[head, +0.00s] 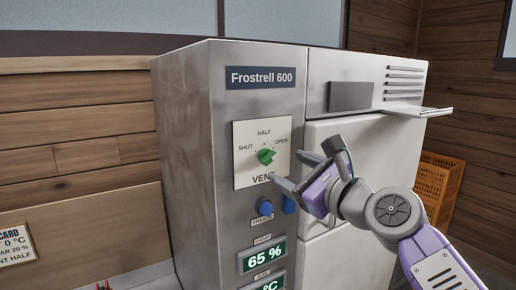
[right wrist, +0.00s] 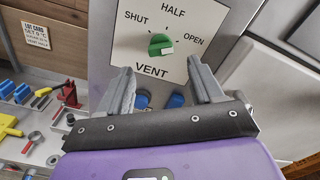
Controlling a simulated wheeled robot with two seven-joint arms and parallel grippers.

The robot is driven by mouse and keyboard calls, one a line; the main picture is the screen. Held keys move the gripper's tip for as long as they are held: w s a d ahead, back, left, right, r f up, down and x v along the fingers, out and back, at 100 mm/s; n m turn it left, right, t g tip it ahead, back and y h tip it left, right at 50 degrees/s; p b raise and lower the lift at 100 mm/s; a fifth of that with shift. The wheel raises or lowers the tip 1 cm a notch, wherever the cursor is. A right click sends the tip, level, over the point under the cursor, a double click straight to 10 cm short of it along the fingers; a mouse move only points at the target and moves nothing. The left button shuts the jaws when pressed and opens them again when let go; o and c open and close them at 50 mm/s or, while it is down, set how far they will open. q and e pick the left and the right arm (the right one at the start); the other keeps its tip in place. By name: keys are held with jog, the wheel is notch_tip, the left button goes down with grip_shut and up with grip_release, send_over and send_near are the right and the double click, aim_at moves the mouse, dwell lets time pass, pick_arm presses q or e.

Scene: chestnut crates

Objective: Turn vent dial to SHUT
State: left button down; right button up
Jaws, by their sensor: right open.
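The green vent dial (head: 266,156) sits on a white plate (head: 243,175) marked SHUT, HALF and OPEN, on the front of the grey Frostrell 600 cabinet. The dial also shows in the right wrist view (right wrist: 160,44), where its pale mark lies on the right side, the OPEN side. My right gripper (head: 293,169) is open and empty, just right of and below the dial in the head view. In the right wrist view its two fingers (right wrist: 160,70) stand apart below the dial, not touching it. My left gripper is not in view.
Blue knobs (head: 265,207) and a 65 % display (head: 263,257) sit below the plate. A door handle (head: 423,112) juts out at the right. An orange crate (head: 436,185) stands behind. The right wrist view shows a bench with tools, a red object (right wrist: 68,93) and a lot card (right wrist: 36,36).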

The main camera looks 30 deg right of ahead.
aim_at(271, 158)
jog(key=w, duration=0.2)
jog(key=w+p, duration=0.1)
jog(key=w, duration=0.1)
jog(key=w+p, duration=0.1)
jog(key=w, duration=0.1)
jog(key=shift+a+r, duration=0.3)
jog(key=shift+a, duration=0.05)
jog(key=shift+s, duration=0.1)
jog(key=shift+c, duration=0.2)
jog(key=shift+c, duration=1.2)
jog(key=c, duration=0.8)
